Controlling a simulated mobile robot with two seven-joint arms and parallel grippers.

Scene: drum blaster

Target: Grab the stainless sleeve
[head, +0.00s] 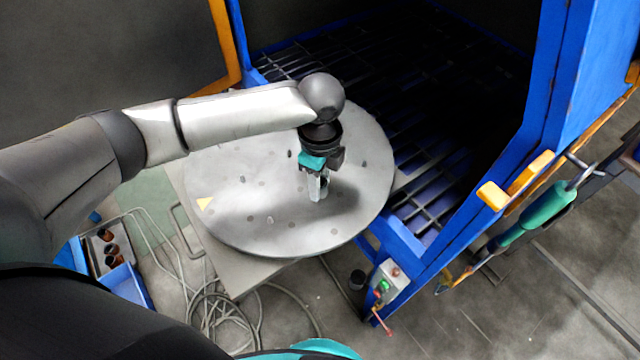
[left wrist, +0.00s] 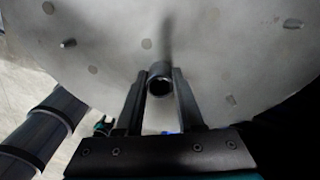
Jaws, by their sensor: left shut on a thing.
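The stainless sleeve is a short grey hollow cylinder (left wrist: 160,82), standing between the finger ends in the left wrist view. Its dark open end faces the camera. My left gripper (left wrist: 160,92) is shut on it, one finger on each side. In the head view my left gripper (head: 318,192) points down at the right-hand part of the round grey turntable (head: 245,225). The sleeve is mostly hidden by the fingers there. I cannot tell whether it touches the turntable surface. My right gripper is not in view.
A blue blasting cabinet with a dark slatted floor (head: 430,205) opens behind the turntable. Its blue frame (head: 555,110) rises at right. A small control box (head: 390,283), loose cables (head: 215,310) and a blue bin (head: 125,290) lie around the front.

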